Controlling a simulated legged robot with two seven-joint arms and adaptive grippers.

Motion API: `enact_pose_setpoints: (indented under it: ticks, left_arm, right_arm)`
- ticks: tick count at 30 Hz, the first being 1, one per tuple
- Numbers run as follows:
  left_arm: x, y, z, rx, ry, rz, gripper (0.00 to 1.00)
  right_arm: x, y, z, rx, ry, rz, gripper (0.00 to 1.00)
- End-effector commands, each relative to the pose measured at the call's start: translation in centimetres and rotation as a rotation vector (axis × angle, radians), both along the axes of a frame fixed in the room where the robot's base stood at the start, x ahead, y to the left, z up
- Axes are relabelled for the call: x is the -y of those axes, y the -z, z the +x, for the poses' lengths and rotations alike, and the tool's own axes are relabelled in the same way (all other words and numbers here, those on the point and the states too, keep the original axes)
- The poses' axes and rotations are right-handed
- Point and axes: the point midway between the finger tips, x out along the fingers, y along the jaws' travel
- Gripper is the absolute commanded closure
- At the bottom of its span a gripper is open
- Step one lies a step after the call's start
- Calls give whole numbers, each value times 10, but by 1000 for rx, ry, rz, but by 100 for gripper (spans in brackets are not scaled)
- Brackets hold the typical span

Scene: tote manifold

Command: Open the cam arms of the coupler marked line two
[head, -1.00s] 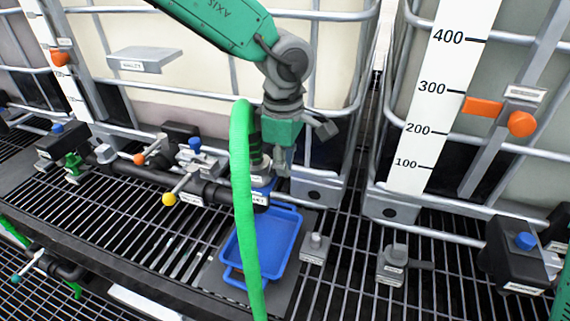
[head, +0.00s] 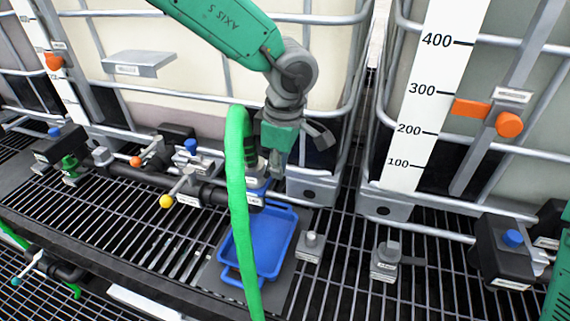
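The green hose (head: 238,190) arches up in front of the manifold's right end and runs down past the blue tray. Behind its top, a dark and grey coupler (head: 254,166) shows in part. Its cam arms cannot be made out, and no "line two" marking can be read. My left gripper (head: 277,166) points down close to the right side of the coupler and hose top. One finger hangs down beside the coupler and another part sticks out to the right. I cannot tell whether it touches the coupler or how far the fingers are apart. My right gripper is not seen.
A blue tray (head: 286,245) lies on a dark mat below the coupler. The manifold pipe (head: 150,178) has a yellow-knobbed valve (head: 167,201) and an orange-knobbed valve (head: 136,161). Caged totes stand behind. Small grey fittings (head: 311,243) (head: 385,262) sit on the grating, with bare grating between.

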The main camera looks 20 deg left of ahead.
Motion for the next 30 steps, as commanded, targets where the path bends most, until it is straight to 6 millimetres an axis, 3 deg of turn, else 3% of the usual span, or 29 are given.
enact_pose_setpoints:
  ticks: [7, 30]
  left_arm:
    - [-5, 1, 0, -3, -6, 61, 100]
    - [-4, 2, 1, -2, -7, 63, 100]
  right_arm:
    - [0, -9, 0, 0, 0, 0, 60]
    - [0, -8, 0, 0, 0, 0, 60]
